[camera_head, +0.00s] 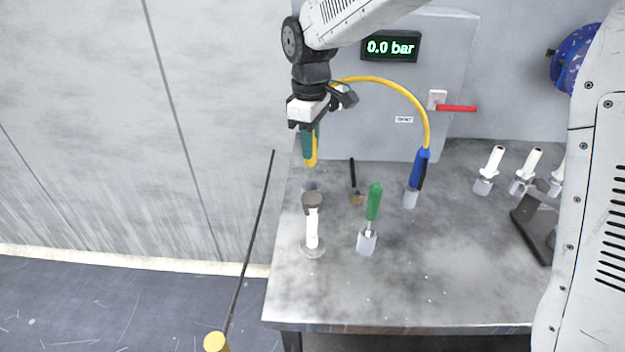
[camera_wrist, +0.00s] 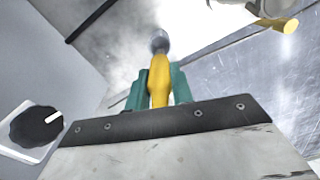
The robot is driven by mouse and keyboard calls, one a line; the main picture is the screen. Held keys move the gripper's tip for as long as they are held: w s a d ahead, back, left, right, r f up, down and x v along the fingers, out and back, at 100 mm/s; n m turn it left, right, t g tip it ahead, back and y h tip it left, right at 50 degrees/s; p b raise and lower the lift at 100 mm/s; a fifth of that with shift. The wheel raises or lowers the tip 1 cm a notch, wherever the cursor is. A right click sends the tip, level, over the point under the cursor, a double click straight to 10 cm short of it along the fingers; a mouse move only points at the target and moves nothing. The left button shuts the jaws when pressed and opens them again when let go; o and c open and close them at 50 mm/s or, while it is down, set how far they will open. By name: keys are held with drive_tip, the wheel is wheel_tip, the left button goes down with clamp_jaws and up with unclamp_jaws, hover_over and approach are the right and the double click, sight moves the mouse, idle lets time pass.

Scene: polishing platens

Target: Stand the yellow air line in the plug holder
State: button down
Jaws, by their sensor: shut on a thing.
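My gripper (camera_head: 311,148), with teal fingers, is shut on the yellow air line's plug end (camera_head: 311,160), upright near the back left of the bench. In the wrist view the yellow plug (camera_wrist: 159,80) sits between the two fingers. Its far end lines up with a small grey holder (camera_wrist: 160,40); I cannot tell there whether they touch. A yellow hose (camera_head: 385,82) arcs from behind my gripper to a blue-handled plug (camera_head: 420,168) in a grey holder (camera_head: 410,199).
A white piece with a dark top (camera_head: 312,232) and a green-handled tool (camera_head: 374,202) stand in front. A small brush (camera_head: 354,185) is nearby. White-topped pieces (camera_head: 490,168) stand at right. A dark knob (camera_wrist: 37,127) is left of my gripper. The bench's front centre is clear.

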sight(311, 169)
drive_tip(key=shift+f, duration=3.45)
drive_tip(key=shift+f, duration=0.15)
drive_tip(key=c, duration=1.2)
unclamp_jaws()
wheel_tip(311, 169, up, 12)
drive_tip(key=shift+f, duration=0.2)
drive_tip(key=shift+r, duration=0.4)
drive_tip(key=shift+d, duration=0.1)
